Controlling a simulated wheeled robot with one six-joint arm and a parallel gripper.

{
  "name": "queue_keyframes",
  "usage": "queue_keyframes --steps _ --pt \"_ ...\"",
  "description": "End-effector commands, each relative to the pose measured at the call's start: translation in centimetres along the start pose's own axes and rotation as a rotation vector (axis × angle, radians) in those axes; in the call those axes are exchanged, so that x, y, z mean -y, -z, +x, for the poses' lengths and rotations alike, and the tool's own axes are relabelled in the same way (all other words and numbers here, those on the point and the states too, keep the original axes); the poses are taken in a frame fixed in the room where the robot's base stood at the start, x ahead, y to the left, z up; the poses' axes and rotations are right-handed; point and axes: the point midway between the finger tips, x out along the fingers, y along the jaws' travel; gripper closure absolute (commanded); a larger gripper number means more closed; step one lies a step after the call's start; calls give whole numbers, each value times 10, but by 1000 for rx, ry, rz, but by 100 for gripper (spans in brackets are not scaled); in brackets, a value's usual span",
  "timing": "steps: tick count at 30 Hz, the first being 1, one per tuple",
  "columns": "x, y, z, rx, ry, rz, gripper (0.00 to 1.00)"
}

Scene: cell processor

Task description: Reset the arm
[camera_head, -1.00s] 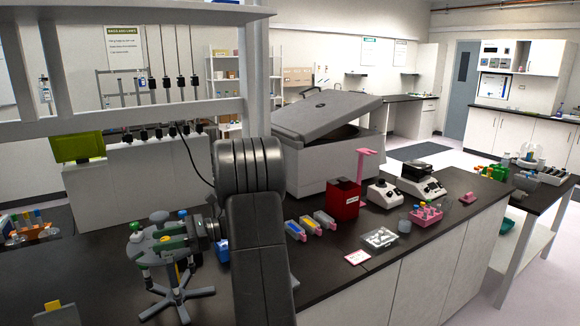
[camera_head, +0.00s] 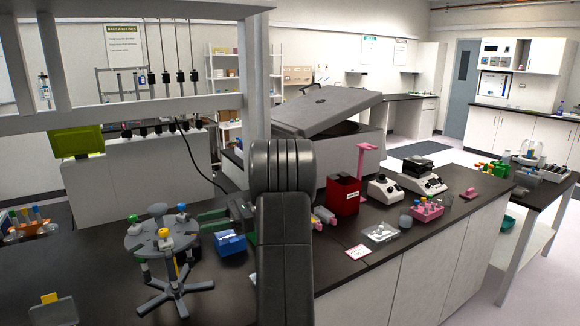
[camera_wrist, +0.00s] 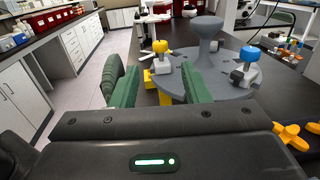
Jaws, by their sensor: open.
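My gripper (camera_head: 212,214) is beside the grey round stand, at its right rear, with its green fingers pointing left. In the wrist view my gripper (camera_wrist: 160,72) shows two green fingers spread apart with nothing held between them. The grey round stand (camera_head: 140,240) stands upright on the dark bench and carries several items with coloured tops. It also shows in the wrist view (camera_wrist: 222,88), beyond the fingers, with a yellow-topped item (camera_wrist: 160,48) and a blue-topped item (camera_wrist: 248,56). My dark arm hides part of the bench in the head view.
A blue box (camera_head: 230,244) lies right of the stand. A red box (camera_head: 342,193), a pink rack (camera_head: 428,211) and a clear tray (camera_head: 381,233) are farther right. A large grey-lidded machine (camera_head: 325,112) stands behind. The bench's front left is mostly clear.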

Motion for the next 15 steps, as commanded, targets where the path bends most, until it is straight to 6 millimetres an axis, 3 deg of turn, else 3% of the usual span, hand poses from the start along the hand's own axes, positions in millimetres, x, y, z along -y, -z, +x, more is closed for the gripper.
queue_keyframes --steps 3,15 --pt "0 2 -26 -1 3 -1 58" --pt "0 -3 60 1 -3 1 58"
